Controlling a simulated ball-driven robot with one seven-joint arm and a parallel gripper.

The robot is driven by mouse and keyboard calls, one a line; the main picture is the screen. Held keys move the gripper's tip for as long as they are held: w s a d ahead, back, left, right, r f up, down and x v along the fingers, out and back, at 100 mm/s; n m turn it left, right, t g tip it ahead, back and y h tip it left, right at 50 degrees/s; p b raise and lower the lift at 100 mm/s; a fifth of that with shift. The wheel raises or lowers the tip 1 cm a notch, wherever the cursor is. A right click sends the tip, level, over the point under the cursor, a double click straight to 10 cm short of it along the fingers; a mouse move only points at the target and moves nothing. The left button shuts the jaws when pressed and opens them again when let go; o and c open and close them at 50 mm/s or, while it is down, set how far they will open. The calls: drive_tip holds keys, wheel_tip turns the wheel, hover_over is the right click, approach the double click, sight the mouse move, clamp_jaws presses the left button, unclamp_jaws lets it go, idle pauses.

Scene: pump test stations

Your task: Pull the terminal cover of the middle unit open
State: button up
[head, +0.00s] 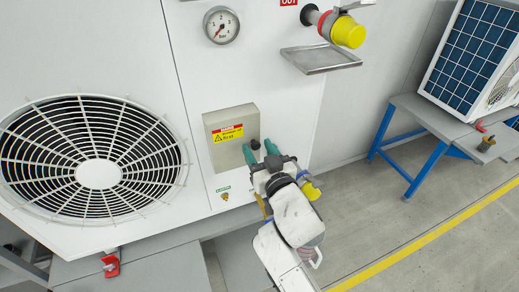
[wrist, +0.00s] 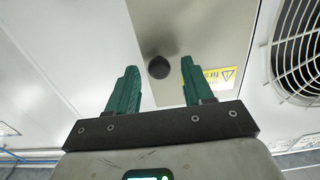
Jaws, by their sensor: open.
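The terminal cover (head: 229,153) is a beige box lid with a red and yellow warning label on the white unit's front, right of the large fan grille. It looks shut. A dark round knob (head: 255,144) sits at its right edge. In the wrist view the cover (wrist: 205,30) fills the upper middle, with the knob (wrist: 159,67) between and beyond the green fingertips. My gripper (head: 259,151) is open and empty, its fingers pointing at the knob. In the wrist view my gripper (wrist: 159,72) has one finger on each side of the knob; whether they touch it cannot be told.
A pressure gauge (head: 221,25) is above the cover. A yellow-capped outlet (head: 347,31) and a metal drip tray (head: 320,58) stick out at upper right. A brass fitting (head: 225,196) is below the cover. A blue-legged bench (head: 408,130) stands right; floor between is clear.

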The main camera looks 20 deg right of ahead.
clamp_jaws()
idle(0.5)
